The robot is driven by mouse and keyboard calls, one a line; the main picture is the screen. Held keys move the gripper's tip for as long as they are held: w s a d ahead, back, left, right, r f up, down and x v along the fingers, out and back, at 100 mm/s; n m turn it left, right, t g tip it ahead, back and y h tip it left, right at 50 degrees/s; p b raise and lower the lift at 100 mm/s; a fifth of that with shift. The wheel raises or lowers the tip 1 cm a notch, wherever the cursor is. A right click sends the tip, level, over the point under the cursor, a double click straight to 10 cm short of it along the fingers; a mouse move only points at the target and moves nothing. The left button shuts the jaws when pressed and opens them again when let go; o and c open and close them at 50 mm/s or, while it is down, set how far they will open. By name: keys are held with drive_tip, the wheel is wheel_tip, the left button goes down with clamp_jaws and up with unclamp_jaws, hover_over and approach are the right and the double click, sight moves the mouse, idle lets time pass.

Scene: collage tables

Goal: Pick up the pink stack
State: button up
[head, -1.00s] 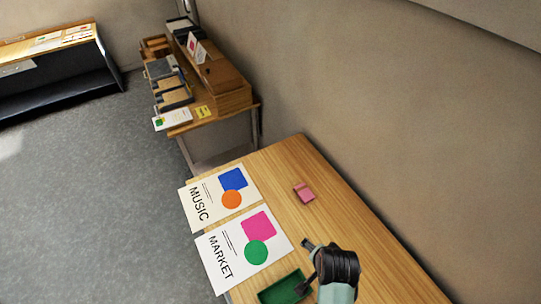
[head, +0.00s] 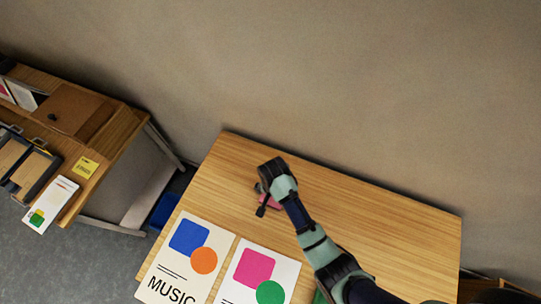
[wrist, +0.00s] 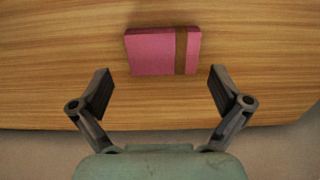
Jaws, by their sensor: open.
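The pink stack (wrist: 152,52) is a small pink block with a brown band near its right end in the wrist view. It lies on the wooden table (wrist: 50,60). My gripper (wrist: 161,85) is open and empty, its two fingers spread wider than the stack, with the stack just beyond the fingertips and between their lines. In the head view my gripper (head: 262,196) is over the far left part of the table, and only a bit of the pink stack (head: 272,203) shows beside it; the rest is hidden by my arm.
A MUSIC poster (head: 170,272) and a second poster with a pink square (head: 232,290) lie at the table's front left. A green tray (head: 319,297) is mostly hidden by my arm. A side table (head: 118,128) with trays stands left. The table's right part is clear.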

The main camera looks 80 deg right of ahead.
drive_tip(key=f, duration=0.5)
drive_tip(key=shift+w+d, duration=0.1)
drive_tip(key=shift+d, duration=0.15)
drive_tip(key=c, duration=0.8)
drive_tip(key=shift+r+p, duration=2.9)
drive_tip(key=shift+r, duration=7.1)
